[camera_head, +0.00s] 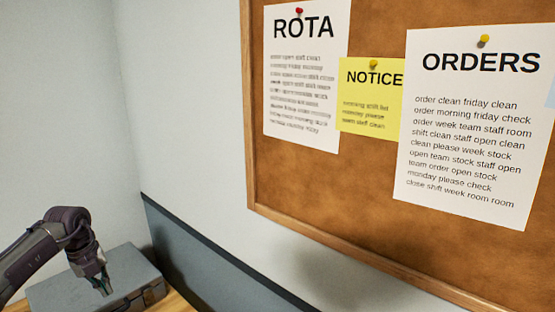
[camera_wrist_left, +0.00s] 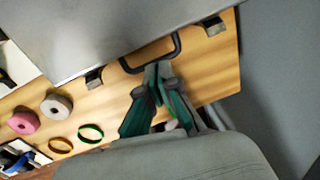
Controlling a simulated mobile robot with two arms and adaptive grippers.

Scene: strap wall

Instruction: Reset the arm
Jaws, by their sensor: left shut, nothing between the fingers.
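My left gripper (camera_head: 104,286) is at the lower left of the head view, its arm coming in from the left edge. I cannot tell whether the fingertips touch the handle. My right gripper is in neither view.
The wooden surface (camera_wrist_left: 205,70) holds a pink roll (camera_wrist_left: 23,122), a grey roll (camera_wrist_left: 56,106), a brown ring (camera_wrist_left: 60,145) and a green ring (camera_wrist_left: 91,132). A cork board (camera_head: 310,190) with pinned papers hangs on the wall. The space before the board is clear.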

